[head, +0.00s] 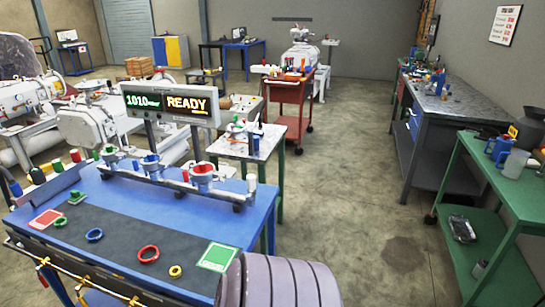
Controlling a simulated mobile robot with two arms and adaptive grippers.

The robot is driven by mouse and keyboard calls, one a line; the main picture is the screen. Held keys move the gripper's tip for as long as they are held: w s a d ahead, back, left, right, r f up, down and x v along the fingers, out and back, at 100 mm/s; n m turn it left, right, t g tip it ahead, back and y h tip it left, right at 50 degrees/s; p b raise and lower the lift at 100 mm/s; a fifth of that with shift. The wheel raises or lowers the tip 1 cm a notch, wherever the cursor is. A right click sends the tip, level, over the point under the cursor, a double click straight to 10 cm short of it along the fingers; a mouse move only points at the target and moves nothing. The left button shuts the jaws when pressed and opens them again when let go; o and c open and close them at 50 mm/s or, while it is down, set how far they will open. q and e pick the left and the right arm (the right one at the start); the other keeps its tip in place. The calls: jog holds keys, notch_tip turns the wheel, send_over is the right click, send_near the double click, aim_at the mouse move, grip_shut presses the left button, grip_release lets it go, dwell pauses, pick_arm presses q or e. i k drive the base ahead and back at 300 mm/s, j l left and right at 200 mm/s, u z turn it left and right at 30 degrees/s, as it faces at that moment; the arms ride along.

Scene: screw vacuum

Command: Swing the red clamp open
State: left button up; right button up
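The red clamp (203,170) sits around the right-hand port of a metal manifold at the back of the blue table (262,205). A blue clamp (151,160) and a green clamp (109,152) sit on the ports to its left. The view is too small to tell whether the red clamp's latch is fastened. A separate red ring (148,253) lies on the dark mat (115,240), with a blue ring (94,235) and a yellow ring (175,271). Neither of my grippers is in view.
A display (170,102) reading "1010 mbar READY" stands behind the manifold. A grey ribbed cylinder (283,283) fills the bottom centre. The floor (350,190) to the right is open.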

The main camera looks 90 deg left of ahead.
aim_at(203, 178)
jog(key=i+u, duration=0.25)
jog(key=u, duration=0.15)
jog(key=i+u, duration=0.25)
jog(key=u, duration=0.15)
jog(key=i+u, duration=0.3)
jog(key=u, duration=0.15)
